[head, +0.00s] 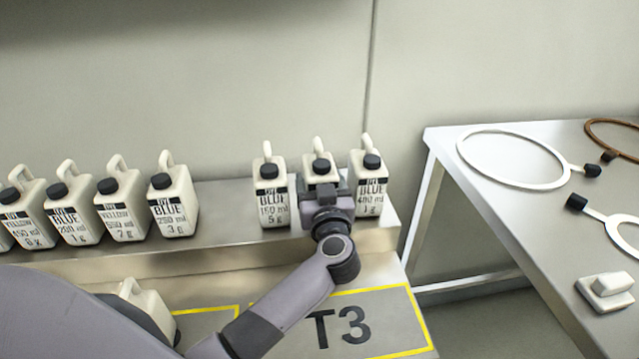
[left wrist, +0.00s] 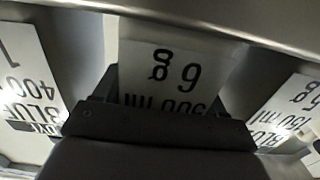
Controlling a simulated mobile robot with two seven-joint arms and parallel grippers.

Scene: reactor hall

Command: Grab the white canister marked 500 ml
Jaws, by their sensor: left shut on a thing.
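The white 500 ml canister (head: 318,168) stands on the shelf between two others, its cap and handle showing above my gripper. In the left wrist view its label (left wrist: 175,75) appears upside down, with "500 ml" partly covered by the gripper. My left gripper (head: 326,194) is at the front of this canister and shut on it; it also shows dark in the left wrist view (left wrist: 155,112). Most of the canister's front is hidden in the head view. My right gripper is out of view.
A 150 ml canister (head: 271,190) and a 400 ml canister (head: 370,185) stand close on either side. Several more canisters line the shelf (head: 225,210) at left. Another canister (head: 150,308) is partly hidden behind my arm. A table (head: 500,215) with ring-shaped tools is at right.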

